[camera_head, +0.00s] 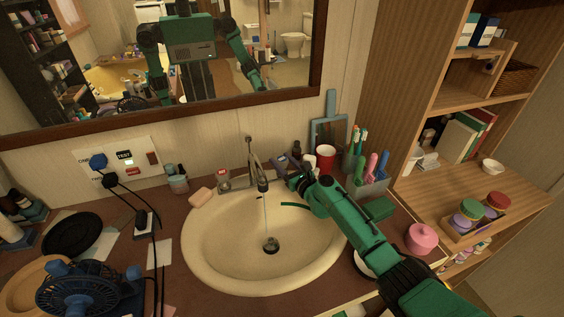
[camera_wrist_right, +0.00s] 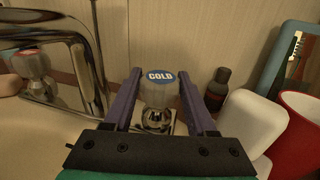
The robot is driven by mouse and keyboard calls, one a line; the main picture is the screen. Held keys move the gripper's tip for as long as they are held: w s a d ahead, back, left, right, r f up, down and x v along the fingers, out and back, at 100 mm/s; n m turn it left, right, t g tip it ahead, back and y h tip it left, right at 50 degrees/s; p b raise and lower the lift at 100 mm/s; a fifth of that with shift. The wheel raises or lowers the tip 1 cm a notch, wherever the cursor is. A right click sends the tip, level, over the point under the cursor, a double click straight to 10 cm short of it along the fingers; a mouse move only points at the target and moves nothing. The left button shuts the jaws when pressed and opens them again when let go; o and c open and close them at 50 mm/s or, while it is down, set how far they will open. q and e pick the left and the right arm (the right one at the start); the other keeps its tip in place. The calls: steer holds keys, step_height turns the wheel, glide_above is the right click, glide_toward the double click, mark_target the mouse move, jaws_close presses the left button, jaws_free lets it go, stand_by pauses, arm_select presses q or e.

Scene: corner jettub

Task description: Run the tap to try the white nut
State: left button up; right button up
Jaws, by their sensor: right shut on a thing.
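The chrome tap (camera_head: 255,165) stands at the back rim of the cream basin (camera_head: 215,250). A thin stream of water (camera_head: 266,213) appears to fall from its spout toward the drain (camera_head: 270,244). My right gripper (camera_head: 291,167) is at the cold handle, right of the spout. In the right wrist view its two fingers (camera_wrist_right: 160,88) are on either side of the clear handle with the blue COLD cap (camera_wrist_right: 161,77), and it is shut on that handle. I cannot make out a white nut. My left gripper is not in view.
The hot handle (camera_head: 224,180) and a soap bar (camera_head: 201,197) are left of the spout. A red cup (camera_head: 325,158), a dark bottle (camera_wrist_right: 217,88) and a brush holder (camera_head: 370,185) crowd the right side. A blue fan (camera_head: 80,287) stands front left.

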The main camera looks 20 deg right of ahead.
steer(key=shift+f+n+g+y+b, duration=0.1)
steer(key=shift+n+g+y+b, duration=0.6)
steer(key=shift+n+y+b, duration=0.65)
steer(key=shift+y, duration=0.45)
steer(key=shift+p, duration=0.3)
steer(key=o, duration=1.4)
